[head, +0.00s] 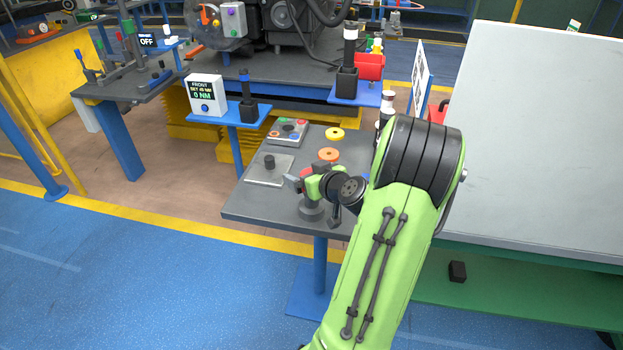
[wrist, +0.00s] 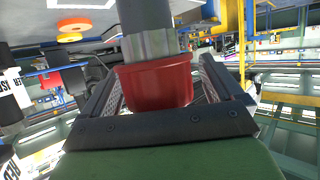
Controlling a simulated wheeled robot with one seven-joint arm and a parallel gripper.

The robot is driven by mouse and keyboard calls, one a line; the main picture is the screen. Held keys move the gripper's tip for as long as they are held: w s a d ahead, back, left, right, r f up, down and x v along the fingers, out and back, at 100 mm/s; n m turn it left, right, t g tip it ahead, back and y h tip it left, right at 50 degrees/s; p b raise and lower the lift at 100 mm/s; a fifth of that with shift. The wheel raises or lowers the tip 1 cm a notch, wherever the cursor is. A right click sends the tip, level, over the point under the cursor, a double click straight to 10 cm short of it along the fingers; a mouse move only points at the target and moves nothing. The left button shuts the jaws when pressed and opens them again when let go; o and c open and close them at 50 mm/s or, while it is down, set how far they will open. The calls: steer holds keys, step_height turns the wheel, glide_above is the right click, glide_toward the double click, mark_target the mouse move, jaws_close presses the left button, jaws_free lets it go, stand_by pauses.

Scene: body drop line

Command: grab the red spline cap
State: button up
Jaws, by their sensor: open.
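The red spline cap (wrist: 155,84) shows large in the wrist view, cup-shaped, at the end of a grey splined shaft (wrist: 148,44). My gripper (wrist: 160,88) is open, with one finger on each side of the cap. A thin gap shows beside the cap on the right; contact on the left is hard to tell. In the head view my gripper (head: 299,182) is over the grey table (head: 252,203), with a small patch of red (head: 306,172) at it. My arm hides part of this spot.
An orange ring (head: 328,154), a yellow ring (head: 335,134), a plate with a black knob (head: 269,163) and a tray of coloured pieces (head: 287,131) lie on the grey table. A blue shelf (head: 230,113) holds a torque display (head: 206,95). A large pale panel (head: 550,140) stands right.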

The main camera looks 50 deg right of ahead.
steer(key=shift+s, duration=0.1)
steer(key=shift+c, duration=0.2)
steer(key=c, duration=1)
step_height(320, 180, up, 28)
steer(key=p, duration=0.8)
